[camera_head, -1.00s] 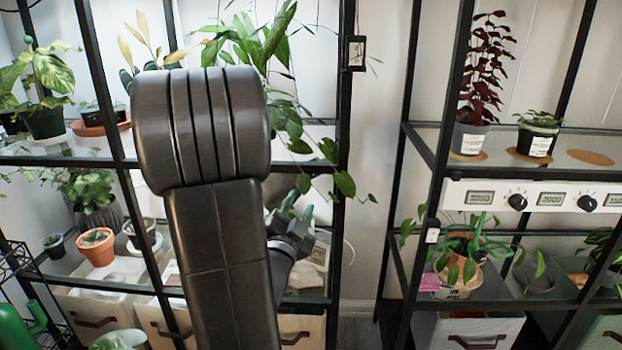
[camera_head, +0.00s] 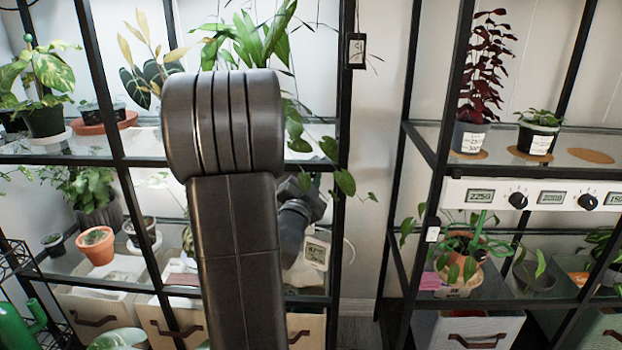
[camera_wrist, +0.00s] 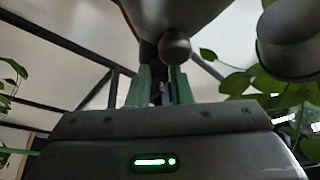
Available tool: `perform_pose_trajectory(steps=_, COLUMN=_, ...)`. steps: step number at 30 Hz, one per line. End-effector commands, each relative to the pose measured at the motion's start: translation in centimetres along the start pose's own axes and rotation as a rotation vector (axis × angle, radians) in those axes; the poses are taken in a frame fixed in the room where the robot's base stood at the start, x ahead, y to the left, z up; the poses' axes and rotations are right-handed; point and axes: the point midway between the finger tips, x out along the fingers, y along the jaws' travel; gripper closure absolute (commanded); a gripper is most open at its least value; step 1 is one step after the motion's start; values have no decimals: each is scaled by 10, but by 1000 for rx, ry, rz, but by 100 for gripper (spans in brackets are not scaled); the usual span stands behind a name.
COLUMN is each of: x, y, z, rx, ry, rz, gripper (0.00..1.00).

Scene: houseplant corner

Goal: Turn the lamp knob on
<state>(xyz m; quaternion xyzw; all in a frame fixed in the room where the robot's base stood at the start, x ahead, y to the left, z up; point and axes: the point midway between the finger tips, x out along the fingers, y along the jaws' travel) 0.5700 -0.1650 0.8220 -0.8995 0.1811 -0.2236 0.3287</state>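A white control panel (camera_head: 555,197) with small displays and black knobs is fixed to the right rack's shelf edge. Its left knob (camera_head: 518,201) and right knob (camera_head: 587,202) show clearly, each beside a display. I cannot tell which is the lamp knob. My gripper is largely hidden behind my arm in the head view, near the left rack's right side, well left of the panel. In the wrist view my gripper (camera_wrist: 162,88) has green fingers apart with a narrow gap. A dark round ball (camera_wrist: 174,47) shows just beyond them; I cannot tell what it belongs to or whether it touches.
The left rack's black upright (camera_head: 345,120) stands right of my arm, with hanging leaves (camera_head: 343,182) close by. A small white meter (camera_head: 316,252) sits behind my wrist. The right rack's upright (camera_head: 450,110) stands left of the panel. A gap of bare wall separates the racks.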

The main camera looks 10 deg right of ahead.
Motion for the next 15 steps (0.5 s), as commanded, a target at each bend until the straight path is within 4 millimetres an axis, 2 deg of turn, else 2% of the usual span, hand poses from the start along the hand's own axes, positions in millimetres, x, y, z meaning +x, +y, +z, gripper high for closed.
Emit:
perform_pose_trajectory(steps=1, x=0, y=0, z=0, rx=0, ry=0, rz=0, gripper=91)
perform_pose_trajectory(steps=3, x=0, y=0, z=0, rx=0, ry=0, rz=0, gripper=100)
perform_pose_trajectory(steps=8, x=-1, y=0, z=1, rx=25, ry=2, rz=8, gripper=100)
perform_pose_trajectory(steps=15, x=-1, y=-1, z=1, rx=195, ry=7, rz=73, gripper=100)
